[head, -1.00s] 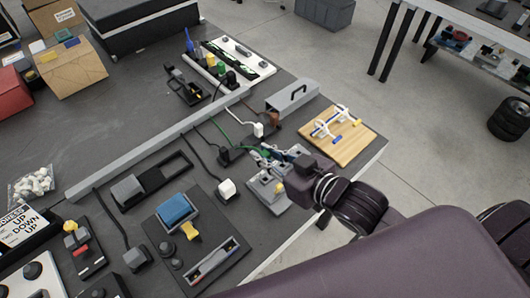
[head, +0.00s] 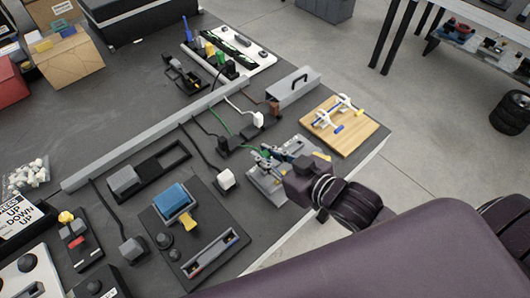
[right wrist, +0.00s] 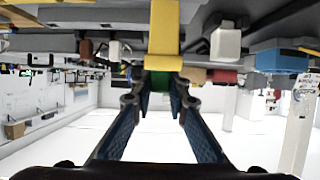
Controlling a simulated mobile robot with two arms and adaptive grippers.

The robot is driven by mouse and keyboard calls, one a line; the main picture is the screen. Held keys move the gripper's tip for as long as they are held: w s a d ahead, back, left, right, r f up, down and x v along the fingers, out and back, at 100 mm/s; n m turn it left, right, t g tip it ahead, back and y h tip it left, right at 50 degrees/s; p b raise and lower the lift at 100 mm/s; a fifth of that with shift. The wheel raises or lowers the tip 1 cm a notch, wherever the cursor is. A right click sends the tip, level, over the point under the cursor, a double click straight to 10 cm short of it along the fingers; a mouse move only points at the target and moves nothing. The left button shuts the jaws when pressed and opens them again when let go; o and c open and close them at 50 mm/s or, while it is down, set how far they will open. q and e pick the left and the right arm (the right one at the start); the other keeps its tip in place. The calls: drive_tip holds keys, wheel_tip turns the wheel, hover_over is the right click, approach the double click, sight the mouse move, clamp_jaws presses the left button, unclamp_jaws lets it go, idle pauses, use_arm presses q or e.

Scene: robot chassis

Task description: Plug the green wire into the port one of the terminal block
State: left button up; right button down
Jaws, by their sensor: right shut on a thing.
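The green wire (head: 221,121) runs from the long grey divider toward my right gripper. My right gripper (head: 269,157) is shut on its green end, which shows between the fingertips in the right wrist view (right wrist: 160,80). A grey block (head: 261,181), apparently the terminal block, sits at the table's front right edge, just below and beside the gripper. The fingers partly cover it, and I cannot make out port one or whether the wire end touches it. A yellow bar (right wrist: 165,32) stands beyond the fingertips in the right wrist view. My left gripper is not in view.
A black socket strip (head: 231,145) with a white plug (head: 258,119) and a brown plug (head: 273,108) lies behind the gripper. A wooden board (head: 355,138) with a white rack is to the right. A white plug (head: 225,180) stands left of the grey block.

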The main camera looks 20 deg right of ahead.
idle(0.4)
drive_tip(key=shift+p, duration=0.45)
idle(0.5)
drive_tip(key=shift+p, duration=0.45)
idle(0.4)
drive_tip(key=shift+p, duration=0.4)
drive_tip(key=shift+f+b, duration=0.8)
drive_tip(key=shift+f, duration=0.6)
